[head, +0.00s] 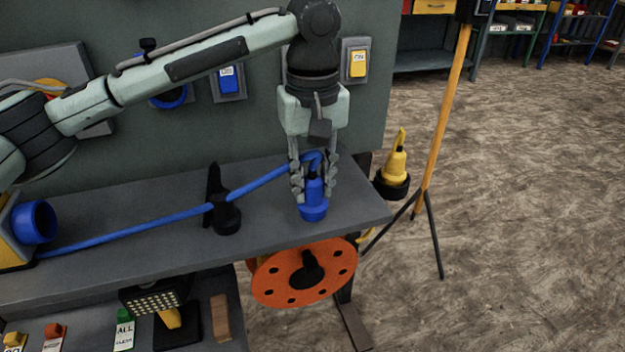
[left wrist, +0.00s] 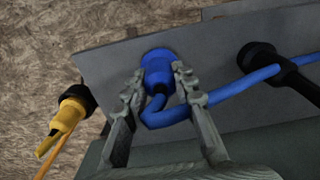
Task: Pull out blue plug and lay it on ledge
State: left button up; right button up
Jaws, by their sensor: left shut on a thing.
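The blue plug (head: 313,208) is upright at the right end of the grey ledge (head: 262,222), its wide end down and its cable bending away at the top. My left gripper (head: 313,182) points down and is shut on the plug. In the left wrist view the plug (left wrist: 157,72) sits between the two fingers of the gripper (left wrist: 160,90). Whether the plug's base touches the ledge is hard to tell. The blue cable (head: 150,221) runs left along the ledge to near a blue socket (head: 38,222). My right gripper is not in view.
A black clamp-like holder (head: 222,212) stands on the ledge by the cable. An orange disc (head: 290,283) is below the front edge. A grey panel (head: 200,125) rises behind.

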pick_arm(q)
jog(key=shift+f, duration=0.35)
jog(key=o, duration=1)
jog(key=shift+f, duration=0.1)
